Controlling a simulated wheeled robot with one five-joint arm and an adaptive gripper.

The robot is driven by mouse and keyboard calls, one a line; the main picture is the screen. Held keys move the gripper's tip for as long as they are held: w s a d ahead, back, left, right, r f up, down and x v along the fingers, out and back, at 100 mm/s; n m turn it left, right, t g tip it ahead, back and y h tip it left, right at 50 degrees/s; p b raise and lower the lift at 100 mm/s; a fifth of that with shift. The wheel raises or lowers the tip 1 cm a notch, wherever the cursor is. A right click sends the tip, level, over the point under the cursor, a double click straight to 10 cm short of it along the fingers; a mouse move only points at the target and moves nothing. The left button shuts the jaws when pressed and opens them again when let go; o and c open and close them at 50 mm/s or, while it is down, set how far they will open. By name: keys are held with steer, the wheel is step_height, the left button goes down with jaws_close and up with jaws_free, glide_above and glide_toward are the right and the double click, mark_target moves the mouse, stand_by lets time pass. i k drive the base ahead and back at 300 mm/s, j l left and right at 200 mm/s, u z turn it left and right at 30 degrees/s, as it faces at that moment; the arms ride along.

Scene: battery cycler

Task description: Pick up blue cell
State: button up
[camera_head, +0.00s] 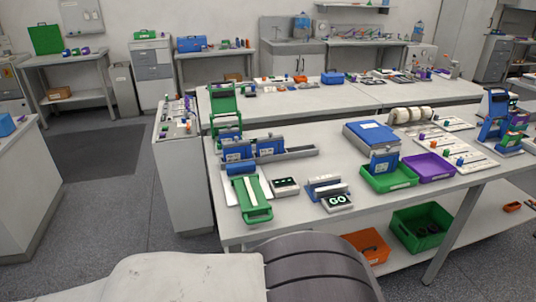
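Several blue blocks that could be the blue cell are in view, and I cannot tell which one it is. One blue block with a white label (238,155) stands in a grey rack (298,153) at the left of the near table. Another blue block (270,148) stands beside it in the rack. A third blue piece with a label (384,162) stands upright at the green tray (390,182), in front of a larger blue box (370,134). My gripper is not in view; only a white and dark grey part of my arm shows at the bottom.
On the near table (305,222) are a green-framed fixture (251,198), a small dark display (286,187), a "GO" display (337,200) and a purple tray (430,167). Orange (367,247) and green (420,228) bins sit on the lower shelf. Floor is open at left.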

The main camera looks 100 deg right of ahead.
mark_target(276, 146)
steer(key=i+l+z, duration=0.15)
steer(key=i+z, duration=0.3)
steer(key=i+l+z, duration=0.1)
steer(key=i+z, duration=0.55)
steer(key=z, duration=0.2)
steer(key=i+j+z, duration=0.25)
steer(key=z, duration=0.2)
steer(key=i+l+z, duration=0.15)
steer(key=i+z, duration=0.55)
steer(key=z, duration=0.2)
steer(key=i+z, duration=0.35)
steer(key=z, duration=0.15)
steer(key=i+j+z, duration=0.3)
steer(key=z, duration=0.15)
steer(key=i+z, duration=0.25)
steer(key=z, duration=0.15)
steer(key=i+z, duration=0.3)
steer(key=z, duration=0.15)
steer(key=i+j+z, duration=0.1)
steer(key=i+z, duration=0.15)
steer(key=z, duration=0.15)
steer(key=i+j+z, duration=0.2)
steer(key=z, duration=0.2)
